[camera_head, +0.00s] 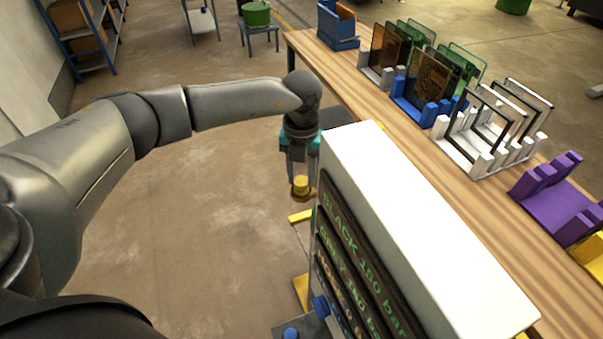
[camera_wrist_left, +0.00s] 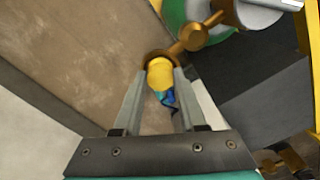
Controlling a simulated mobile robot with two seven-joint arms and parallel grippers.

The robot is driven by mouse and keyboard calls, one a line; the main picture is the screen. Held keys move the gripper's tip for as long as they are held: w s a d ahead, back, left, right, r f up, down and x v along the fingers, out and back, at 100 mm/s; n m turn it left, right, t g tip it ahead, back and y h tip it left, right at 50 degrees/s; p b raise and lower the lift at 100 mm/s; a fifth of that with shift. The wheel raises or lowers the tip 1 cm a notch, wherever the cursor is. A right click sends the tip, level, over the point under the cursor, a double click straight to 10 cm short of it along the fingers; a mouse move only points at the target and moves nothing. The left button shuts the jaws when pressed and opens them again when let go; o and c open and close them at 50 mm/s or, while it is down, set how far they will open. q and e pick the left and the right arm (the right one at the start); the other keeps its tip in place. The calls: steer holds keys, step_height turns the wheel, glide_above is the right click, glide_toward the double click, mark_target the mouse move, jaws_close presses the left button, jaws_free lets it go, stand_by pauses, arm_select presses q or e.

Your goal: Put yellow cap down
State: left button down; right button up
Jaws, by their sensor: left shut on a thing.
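The yellow cap (camera_head: 301,184) is held between the fingers of my left gripper (camera_head: 302,176), in front of the tall white-topped machine. In the left wrist view the yellow cap (camera_wrist_left: 160,75) sits between the two fingertips (camera_wrist_left: 160,82), with a brown ring behind it. A small blue piece (camera_wrist_left: 167,97) shows just below the cap. I cannot tell whether the cap touches anything beneath it. My right gripper is not in view.
The white-topped machine (camera_head: 410,220) with dark labelled panels stands right of the gripper. Behind it is a wooden table (camera_head: 350,82) with white (camera_head: 470,150), blue and purple (camera_head: 548,195) racks. Brass fittings (camera_wrist_left: 195,37) lie close above the cap in the wrist view. Floor on the left is clear.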

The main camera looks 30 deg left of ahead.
mark_target(301, 180)
arm_select(q)
steer(key=shift+c, duration=2.3)
jaws_free()
steer(key=shift+r, duration=0.35)
step_height(301, 180, up, 12)
steer(key=shift+f+b, duration=0.25)
steer(key=shift+b, duration=0.05)
